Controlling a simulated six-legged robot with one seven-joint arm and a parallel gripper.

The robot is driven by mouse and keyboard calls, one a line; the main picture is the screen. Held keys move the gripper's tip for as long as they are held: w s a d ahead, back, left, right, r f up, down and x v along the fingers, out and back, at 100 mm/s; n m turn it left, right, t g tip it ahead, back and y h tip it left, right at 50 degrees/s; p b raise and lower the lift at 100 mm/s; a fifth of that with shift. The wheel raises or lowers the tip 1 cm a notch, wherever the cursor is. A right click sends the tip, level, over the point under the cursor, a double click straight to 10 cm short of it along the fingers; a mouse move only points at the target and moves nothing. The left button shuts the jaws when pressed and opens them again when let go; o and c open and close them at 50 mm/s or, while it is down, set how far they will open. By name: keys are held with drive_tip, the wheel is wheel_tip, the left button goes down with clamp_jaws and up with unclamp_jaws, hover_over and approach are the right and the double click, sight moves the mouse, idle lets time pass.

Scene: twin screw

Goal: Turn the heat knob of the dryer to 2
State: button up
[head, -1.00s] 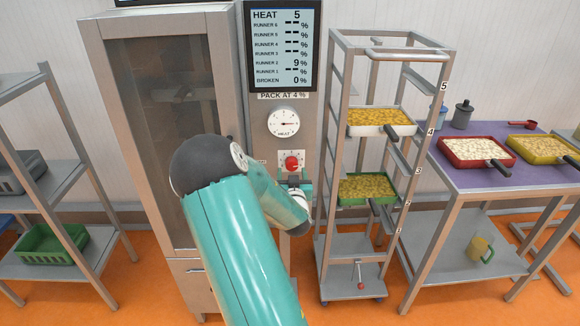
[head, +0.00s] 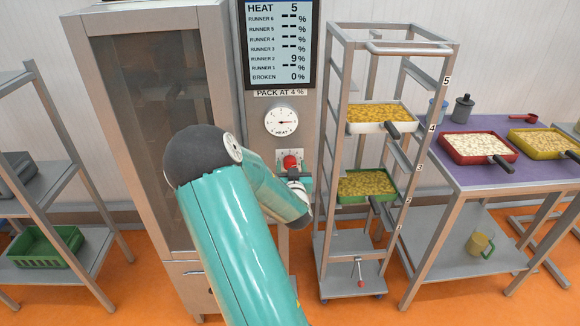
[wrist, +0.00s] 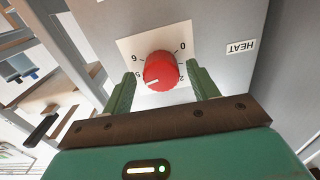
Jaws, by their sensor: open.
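The red heat knob (wrist: 161,71) sits on a white dial plate (wrist: 128,45) in the wrist view, with a white pointer mark toward the lower left, near the 5. In the head view the knob (head: 290,162) shows just above my gripper (head: 293,174), on the dryer's panel. The dryer's screen (head: 280,42) reads HEAT 5.
A round heat gauge (head: 281,122) is above the knob. The dryer's glass door (head: 158,100) is to the left. A rack (head: 335,130) with a white tray and a green tray of yellow pieces stands close to the right. A table (head: 470,175) with more trays is beyond it.

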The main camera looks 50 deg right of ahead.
drive_tip(key=shift+w+f, duration=0.15)
drive_tip(key=shift+w, duration=0.05)
drive_tip(key=shift+s, duration=0.2)
drive_tip(key=c, duration=0.5)
drive_tip(key=shift+w, duration=0.1)
drive_tip(key=c, duration=0.5)
